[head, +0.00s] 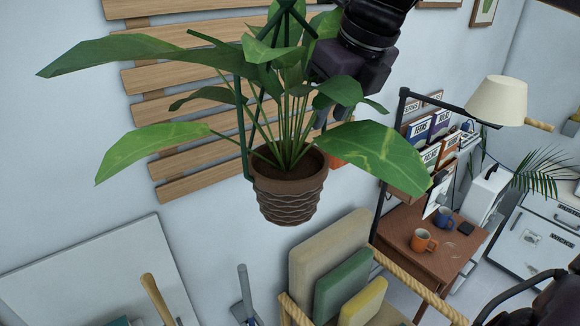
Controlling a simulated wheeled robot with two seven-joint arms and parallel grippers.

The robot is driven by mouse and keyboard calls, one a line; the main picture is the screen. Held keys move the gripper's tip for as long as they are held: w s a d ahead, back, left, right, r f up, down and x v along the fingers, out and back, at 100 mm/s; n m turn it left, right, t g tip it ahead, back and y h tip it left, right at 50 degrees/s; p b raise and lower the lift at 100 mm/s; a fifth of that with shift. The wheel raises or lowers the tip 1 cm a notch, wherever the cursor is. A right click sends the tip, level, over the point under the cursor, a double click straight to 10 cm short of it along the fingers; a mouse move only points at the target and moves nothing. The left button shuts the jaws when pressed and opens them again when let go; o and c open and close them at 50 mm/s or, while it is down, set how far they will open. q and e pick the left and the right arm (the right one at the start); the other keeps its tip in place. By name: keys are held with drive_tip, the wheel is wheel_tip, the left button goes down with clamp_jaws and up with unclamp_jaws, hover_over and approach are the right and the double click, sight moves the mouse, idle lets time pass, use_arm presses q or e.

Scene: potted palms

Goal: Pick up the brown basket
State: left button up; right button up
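A brown basket (288,203) with a wavy, woven-looking side hangs in the middle of the head view. It is a pot of dark soil with a large green leafy plant (268,75) growing from it. Dark green hanger straps (241,120) run up from its rim. My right gripper (330,112) comes down from the top, above and to the right of the basket, among the leaves. Leaves partly cover its fingers, so its opening is unclear. It looks apart from the basket's rim. My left gripper is out of view.
A wooden slat panel (185,80) is on the wall behind the plant. A chair with cushions (342,285) stands below right. A desk (400,222) holds an orange mug (423,241) and a blue mug (445,218). A cream lamp (497,100) is at the right.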

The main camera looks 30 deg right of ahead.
drive_tip(key=shift+w+f, duration=0.55)
drive_tip(key=shift+w, duration=0.15)
drive_tip(key=shift+s, duration=0.25)
clamp_jaws()
drive_tip(key=shift+r, duration=0.1)
idle(0.5)
